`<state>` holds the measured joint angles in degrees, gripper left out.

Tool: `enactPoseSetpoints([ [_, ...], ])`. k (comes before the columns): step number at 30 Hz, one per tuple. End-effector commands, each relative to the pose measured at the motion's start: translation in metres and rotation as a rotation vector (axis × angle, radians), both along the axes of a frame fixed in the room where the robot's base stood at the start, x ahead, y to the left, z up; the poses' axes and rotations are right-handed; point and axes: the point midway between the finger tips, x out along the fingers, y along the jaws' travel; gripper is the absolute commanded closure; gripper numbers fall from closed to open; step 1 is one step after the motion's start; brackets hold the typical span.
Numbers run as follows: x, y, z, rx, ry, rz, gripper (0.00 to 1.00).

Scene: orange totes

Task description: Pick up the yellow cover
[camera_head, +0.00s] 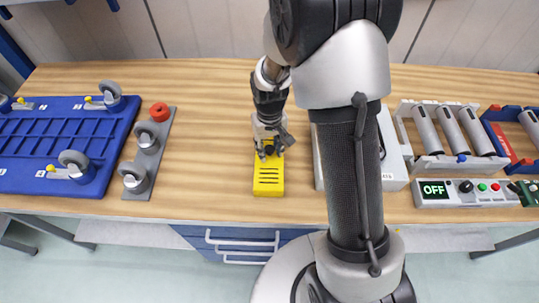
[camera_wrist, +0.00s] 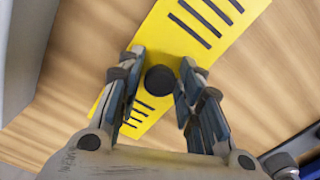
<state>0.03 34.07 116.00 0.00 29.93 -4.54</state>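The yellow cover (camera_head: 268,183) lies flat on the wooden table, in the middle of the head view. It is a long plate with dark slots toward both ends and a round black knob (camera_wrist: 160,79) in its middle. My gripper (camera_head: 270,152) is over the cover, pointing down at the knob. In the wrist view the cover (camera_wrist: 215,30) runs diagonally, and the two fingers of my gripper (camera_wrist: 160,85) stand apart on either side of the knob, with a gap visible on each side. Part of the cover is hidden behind the fingers.
A blue tray with casters (camera_head: 60,140) and a grey plate with casters (camera_head: 150,150) lie at left. A grey-white box (camera_head: 393,150), partly behind my arm, stands close right of the cover. Rollers on a rack (camera_head: 450,130) and a control box (camera_head: 465,192) are farther right.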

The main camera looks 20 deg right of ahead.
Motion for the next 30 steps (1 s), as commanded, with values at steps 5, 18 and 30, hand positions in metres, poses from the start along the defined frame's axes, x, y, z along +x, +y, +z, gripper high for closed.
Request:
enactPoseSetpoints([
  [5, 0.000, 0.000, 0.000, 0.000, 0.000, 0.000, 0.81],
  [18, 0.000, 0.000, 0.000, 0.000, -0.001, 0.000, 1.00],
  [30, 0.001, 0.000, 0.012, 0.000, -0.004, 0.000, 1.00],
])
